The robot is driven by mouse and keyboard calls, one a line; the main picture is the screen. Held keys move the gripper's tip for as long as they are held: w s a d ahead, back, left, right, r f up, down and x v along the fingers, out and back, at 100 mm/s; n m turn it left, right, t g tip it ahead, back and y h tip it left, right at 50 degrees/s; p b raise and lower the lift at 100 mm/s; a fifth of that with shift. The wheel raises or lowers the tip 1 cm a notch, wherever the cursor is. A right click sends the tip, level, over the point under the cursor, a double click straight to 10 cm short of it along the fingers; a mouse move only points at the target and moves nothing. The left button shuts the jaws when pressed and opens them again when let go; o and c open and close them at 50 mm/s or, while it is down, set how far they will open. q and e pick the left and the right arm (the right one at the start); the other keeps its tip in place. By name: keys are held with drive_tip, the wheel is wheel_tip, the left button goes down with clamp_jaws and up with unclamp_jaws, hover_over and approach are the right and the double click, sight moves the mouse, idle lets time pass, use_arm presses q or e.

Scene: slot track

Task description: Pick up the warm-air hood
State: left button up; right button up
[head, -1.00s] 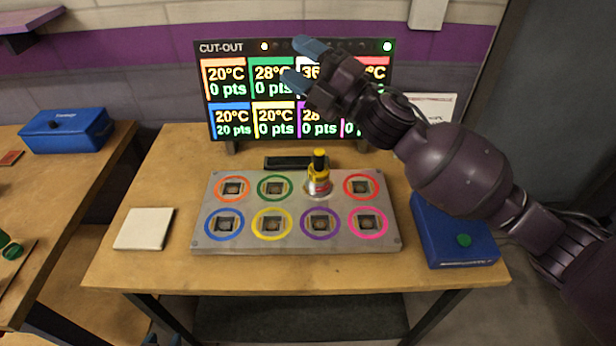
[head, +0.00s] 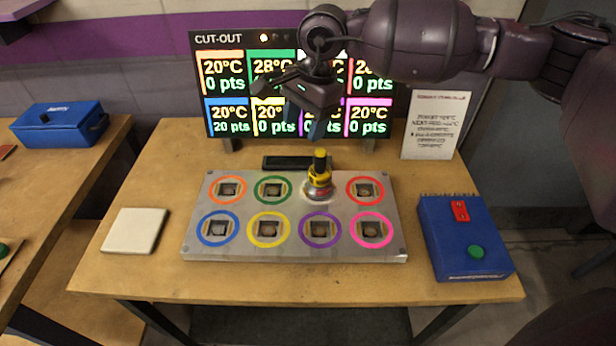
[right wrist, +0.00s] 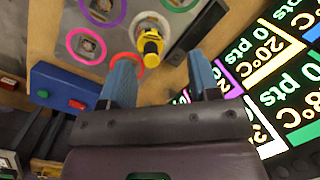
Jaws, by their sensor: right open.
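My right gripper (head: 305,122) is open and empty. It hangs behind and above the hood, fingers pointing down, in front of the scoreboard. In the right wrist view its two blue fingers (right wrist: 160,66) are spread wide, apart from the hood. My left gripper is not in view.
The scoreboard (head: 230,108) stands close behind my right gripper. A black bar (head: 297,162) lies behind the track. A blue box with a green button (head: 464,238) is at the right, a pale square pad (head: 134,230) at the left. A paper sign (head: 436,125) stands at the back right.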

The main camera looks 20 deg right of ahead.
sight(321, 151)
drive_tip(key=d+n+h, duration=0.1)
drive_tip(key=d+h, duration=0.1)
drive_tip(key=shift+d+f+n, duration=0.1)
drive_tip(key=shift+d+n, duration=0.2)
drive_tip(key=shift+s+d+n, duration=0.2)
drive_tip(key=shift+n, duration=0.1)
wheel_tip(321, 151, down, 5)
drive_tip(key=shift+f, duration=0.15)
drive_tip(key=shift+w+d+f, duration=0.1)
drive_tip(key=shift+w+f, duration=0.1)
drive_tip(key=shift+f, duration=0.7)
drive_tip(key=shift+w+d+f, duration=0.1)
drive_tip(key=shift+w+f, duration=0.1)
drive_tip(key=shift+f, duration=0.75)
drive_tip(key=shift+w+d+f, duration=0.1)
drive_tip(key=shift+w+f, duration=0.1)
drive_tip(key=shift+f, duration=0.7)
clamp_jaws()
